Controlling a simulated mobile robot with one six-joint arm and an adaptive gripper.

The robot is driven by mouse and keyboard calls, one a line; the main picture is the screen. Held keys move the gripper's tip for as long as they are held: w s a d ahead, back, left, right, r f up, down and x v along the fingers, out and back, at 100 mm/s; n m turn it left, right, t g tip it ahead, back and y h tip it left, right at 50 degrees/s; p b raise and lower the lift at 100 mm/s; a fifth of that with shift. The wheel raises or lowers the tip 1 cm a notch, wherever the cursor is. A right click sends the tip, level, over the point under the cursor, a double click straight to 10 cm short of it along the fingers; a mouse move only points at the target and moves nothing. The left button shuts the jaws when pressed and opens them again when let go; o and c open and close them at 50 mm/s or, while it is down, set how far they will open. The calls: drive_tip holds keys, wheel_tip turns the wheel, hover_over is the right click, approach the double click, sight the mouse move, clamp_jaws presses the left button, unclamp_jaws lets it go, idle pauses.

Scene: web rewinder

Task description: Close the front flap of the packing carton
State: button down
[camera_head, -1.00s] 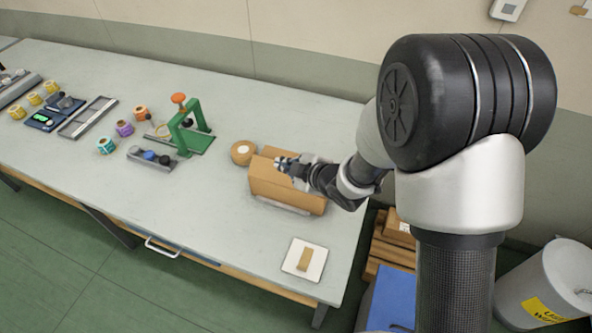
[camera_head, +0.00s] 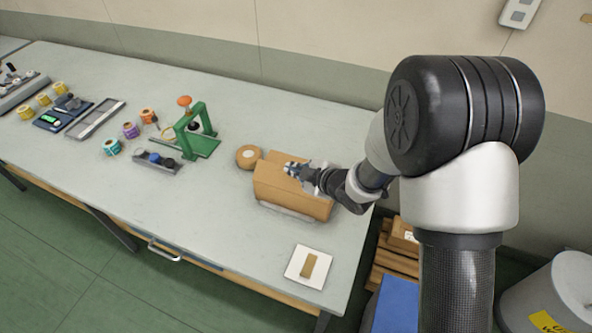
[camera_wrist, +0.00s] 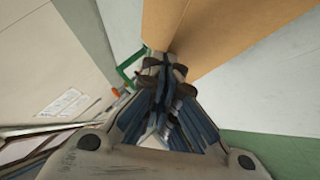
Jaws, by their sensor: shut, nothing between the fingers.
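The brown packing carton (camera_head: 287,190) lies near the right end of the grey table. Its cardboard also shows at the top of the wrist view (camera_wrist: 225,30). My gripper (camera_head: 291,168) is shut and empty, over the top of the carton. Its closed fingers show in the wrist view (camera_wrist: 166,66), beside the cardboard. I cannot tell whether the fingertips touch the carton. The front flap is too small to tell apart from the carton's front side, and my gripper and wrist hide part of the top.
A tape roll (camera_head: 249,156) sits just left of the carton. A green stand (camera_head: 197,137) is farther left. A white pad with a brown piece (camera_head: 308,267) lies near the front edge. The table left of that pad is clear.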

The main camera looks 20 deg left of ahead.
drive_tip(key=shift+w+f, duration=0.15)
drive_tip(key=shift+w, duration=0.15)
drive_tip(key=shift+w+d+f+b, duration=0.1)
drive_tip(key=shift+w+f+b, duration=0.5)
drive_tip(key=shift+w+b, duration=0.25)
drive_tip(key=shift+w+f+b, duration=0.5)
drive_tip(key=shift+w+f, duration=0.15)
drive_tip(key=shift+f, duration=0.05)
drive_tip(key=shift+s, duration=0.1)
idle(1.2)
